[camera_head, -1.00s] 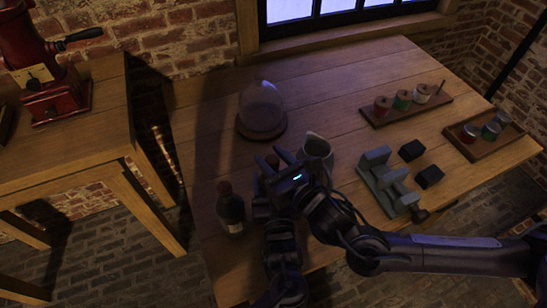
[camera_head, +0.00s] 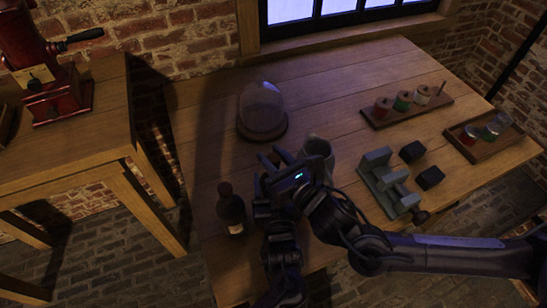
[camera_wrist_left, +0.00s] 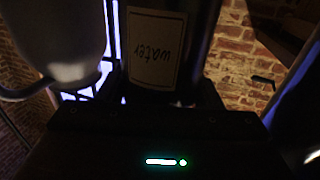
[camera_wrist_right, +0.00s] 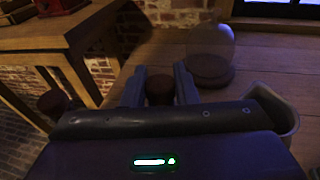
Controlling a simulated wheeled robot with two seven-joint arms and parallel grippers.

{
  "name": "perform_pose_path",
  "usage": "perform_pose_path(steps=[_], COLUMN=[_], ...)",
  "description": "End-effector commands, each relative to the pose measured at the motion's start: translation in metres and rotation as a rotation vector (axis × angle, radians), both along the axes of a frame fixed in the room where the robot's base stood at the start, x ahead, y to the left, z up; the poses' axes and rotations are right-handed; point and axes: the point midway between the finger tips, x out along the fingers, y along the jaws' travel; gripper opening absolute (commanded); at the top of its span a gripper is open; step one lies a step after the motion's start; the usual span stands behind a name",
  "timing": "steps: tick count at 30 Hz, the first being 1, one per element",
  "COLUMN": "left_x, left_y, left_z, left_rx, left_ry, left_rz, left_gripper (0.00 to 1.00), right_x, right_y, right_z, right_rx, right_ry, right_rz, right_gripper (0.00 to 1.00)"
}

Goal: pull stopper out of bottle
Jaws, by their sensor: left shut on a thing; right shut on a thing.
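In the head view this bottle is almost wholly hidden behind my arms. My right gripper (camera_wrist_right: 160,88) is shut on a brown stopper (camera_wrist_right: 160,90), seen between its two fingers. The stopper also shows in the head view (camera_head: 272,160) beside the right fingers. Whether the stopper still sits in the bottle's neck is hidden.
A second dark stoppered bottle (camera_head: 232,210) stands just left of my grippers. A grey-white mug (camera_head: 318,150) is close on the right. A glass dome (camera_head: 263,108) stands behind. A green-grey stand (camera_head: 388,180), dark blocks (camera_head: 430,177), a spool rack (camera_head: 436,105) and a tray (camera_head: 510,140) are farther right.

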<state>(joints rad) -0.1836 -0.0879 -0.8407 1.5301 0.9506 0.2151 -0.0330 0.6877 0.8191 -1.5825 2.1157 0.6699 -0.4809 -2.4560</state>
Motion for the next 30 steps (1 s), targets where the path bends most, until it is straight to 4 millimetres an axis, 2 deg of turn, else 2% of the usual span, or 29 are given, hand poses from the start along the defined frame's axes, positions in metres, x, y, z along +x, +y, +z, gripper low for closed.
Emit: perform_pose_path(steps=[12,23,30], left_x=[0.000,0.000,0.000], left_y=[0.000,0.000,0.000], left_z=[0.001,0.001,0.001], left_rx=[-0.001,-0.001,-0.001], left_ry=[-0.002,-0.002,-0.002], left_rz=[0.000,0.000,0.000], left_gripper=[0.18,0.18,0.18], right_x=[0.000,0.000,0.000], right_y=[0.000,0.000,0.000], right_z=[0.015,0.016,0.040], right_rx=[0.001,0.001,0.002], right_ry=[-0.001,-0.001,-0.002], right_rz=[0.000,0.001,0.001], right_gripper=[0.00,0.00,0.00])
